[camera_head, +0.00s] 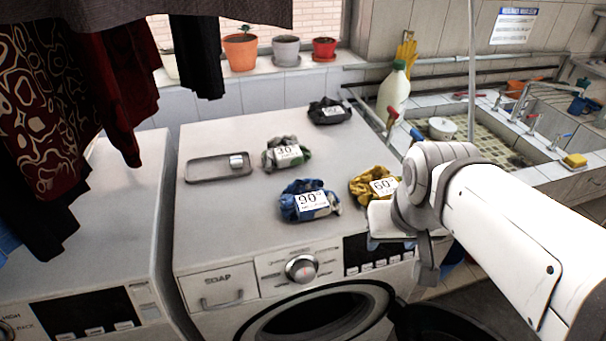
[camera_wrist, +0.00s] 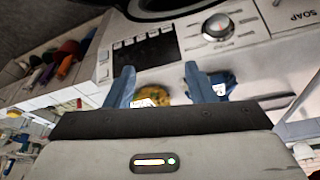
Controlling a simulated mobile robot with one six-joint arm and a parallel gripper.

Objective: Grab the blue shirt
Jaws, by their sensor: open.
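The blue shirt (camera_head: 308,200) is a crumpled blue bundle with a white "90" label. It lies on top of the white washing machine near its front edge. In the wrist view the blue shirt (camera_wrist: 229,78) shows just beyond the right finger, which hides part of it. My gripper (camera_head: 396,243) is open and empty at the machine's front right, to the right of the blue shirt and apart from it. Its two fingers also show in the wrist view (camera_wrist: 159,76), with a yellow bundle (camera_wrist: 153,97) partly visible between them.
A yellow "60" bundle (camera_head: 372,185) lies close to my gripper. A green-grey "30" bundle (camera_head: 285,153), a dark bundle (camera_head: 329,111) and a metal tray (camera_head: 207,169) lie farther back. Dark clothes (camera_head: 40,120) hang at the left. A tiled sink (camera_head: 470,140) is at the right.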

